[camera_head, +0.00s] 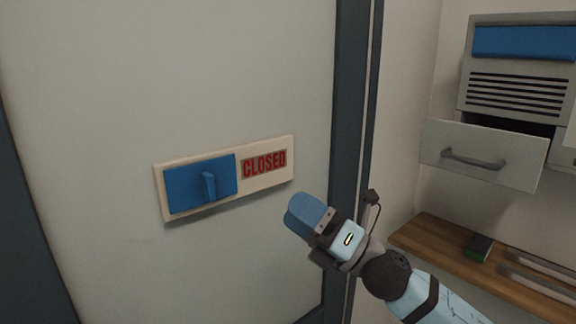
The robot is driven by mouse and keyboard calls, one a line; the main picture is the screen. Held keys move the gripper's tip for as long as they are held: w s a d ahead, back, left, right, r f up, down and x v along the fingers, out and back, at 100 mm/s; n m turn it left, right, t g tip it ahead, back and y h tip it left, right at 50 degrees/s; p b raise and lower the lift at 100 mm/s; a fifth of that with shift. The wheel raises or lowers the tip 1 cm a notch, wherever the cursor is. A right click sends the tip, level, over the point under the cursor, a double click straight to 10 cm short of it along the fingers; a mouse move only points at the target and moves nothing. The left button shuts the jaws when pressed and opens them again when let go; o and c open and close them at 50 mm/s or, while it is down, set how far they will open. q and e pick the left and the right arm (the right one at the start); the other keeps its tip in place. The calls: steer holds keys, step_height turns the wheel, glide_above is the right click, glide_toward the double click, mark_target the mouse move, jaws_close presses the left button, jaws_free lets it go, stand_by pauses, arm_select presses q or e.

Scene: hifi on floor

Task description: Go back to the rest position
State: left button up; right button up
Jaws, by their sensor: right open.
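My right gripper (304,215) is in the middle of the head view, its arm coming in from the lower right. It is open, with nothing seen between its fingers. It is in front of the pale door, below and to the right of a sign plate (228,199). The plate has a blue sliding cover with a small handle (208,186) on its left and the red word CLOSED (264,164) on its right. The gripper appears apart from the plate. My left gripper is not in view.
A dark door frame (348,120) stands right of the door (170,70). Beyond it are a grey cabinet with a vent (515,95), a drawer (485,152) pulled partly open, and a wooden shelf (437,243) holding a small dark-green object (479,248).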

steer(key=s+d+f+m+t+h, duration=0.1)
steer(key=d+f+m+t+h, duration=0.1)
steer(key=d+f+m+h, duration=0.6)
steer(key=s+d+f+m+t+h, duration=0.25)
steer(key=f+m+h, duration=0.3)
steer(key=m, duration=0.55)
steer(key=s+d+f+m+t+h, duration=0.15)
steer(key=d+f+m+h, duration=0.3)
steer(key=f+m, duration=0.45)
steer(key=s+d+f+m+g+h, duration=0.1)
steer(key=s+d+f+m+g, duration=0.3)
steer(key=s, duration=0.4)
steer(key=s+d+f+m+g+h, duration=0.1)
steer(key=s+d+f+m+g, duration=0.15)
steer(key=s+f, duration=0.45)
steer(key=s+d+f+m+g+h, duration=0.25)
steer(key=s+f+m+g, duration=0.2)
steer(key=s, duration=0.45)
steer(key=w+a+f+t+y, duration=0.1)
steer(key=w+a+f+t, duration=0.1)
steer(key=f, duration=0.5)
steer(key=w+a+f+n+t+y, duration=0.1)
steer(key=w+a+f+t+y, duration=0.1)
steer(key=f, duration=0.5)
steer(key=w+a+t, duration=0.1)
steer(key=w+t, duration=0.1)
steer(key=t, duration=0.1)
steer(key=shift+w+a, duration=0.2)
steer(key=shift+a, duration=0.1)
